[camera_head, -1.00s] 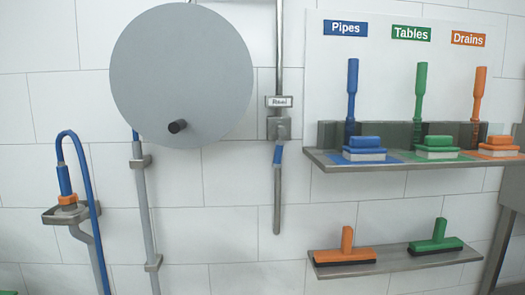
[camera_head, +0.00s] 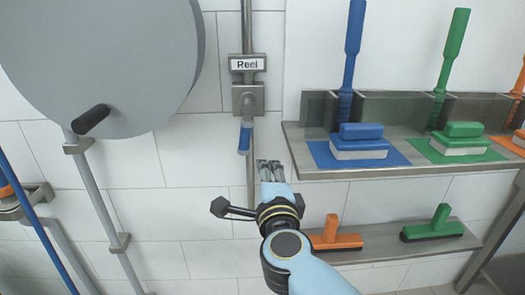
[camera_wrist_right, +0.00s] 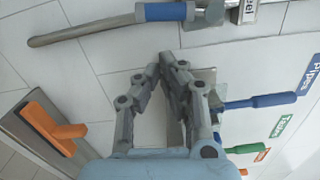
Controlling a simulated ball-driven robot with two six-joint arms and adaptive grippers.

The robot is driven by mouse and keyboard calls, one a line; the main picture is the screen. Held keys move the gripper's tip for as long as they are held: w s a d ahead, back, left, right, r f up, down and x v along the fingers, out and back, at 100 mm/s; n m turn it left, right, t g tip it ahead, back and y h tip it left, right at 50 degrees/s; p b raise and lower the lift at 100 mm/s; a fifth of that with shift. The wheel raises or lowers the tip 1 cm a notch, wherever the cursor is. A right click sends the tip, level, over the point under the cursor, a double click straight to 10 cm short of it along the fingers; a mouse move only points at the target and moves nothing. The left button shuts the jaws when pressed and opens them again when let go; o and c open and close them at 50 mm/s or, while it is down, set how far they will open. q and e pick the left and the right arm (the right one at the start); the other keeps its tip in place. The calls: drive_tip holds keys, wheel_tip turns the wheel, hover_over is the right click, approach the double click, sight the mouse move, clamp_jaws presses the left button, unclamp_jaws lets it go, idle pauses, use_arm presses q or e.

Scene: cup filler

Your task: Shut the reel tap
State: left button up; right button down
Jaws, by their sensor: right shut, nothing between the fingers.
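The reel tap (camera_head: 248,99) is a grey metal valve on the wall pipe, under a white "Reel" label (camera_head: 247,64). Its blue lever handle (camera_head: 245,138) points down along the pipe. In the right wrist view the blue handle (camera_wrist_right: 165,11) lies across the top edge, with the label partly cut off. My right gripper (camera_head: 270,167) is shut and empty, below and slightly right of the handle, apart from it. Its fingertips (camera_wrist_right: 173,60) show below the handle in the wrist view. My left gripper is not in view.
A large grey reel disc (camera_head: 120,50) with a black knob (camera_head: 91,120) is left of the tap. A steel shelf (camera_head: 300,165) with brushes and pads is on the right. A lower shelf (camera_head: 375,255) holds orange and green squeegees.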

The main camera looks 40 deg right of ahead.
sight(245, 138)
drive_tip(key=x, duration=0.9)
drive_tip(key=shift+w+d, duration=0.2)
drive_tip(key=shift+w, duration=0.15)
drive_tip(key=shift+w+a+f+m+b, duration=0.15)
drive_tip(key=shift+a+m+b, duration=0.15)
drive_tip(key=shift+m, duration=0.3)
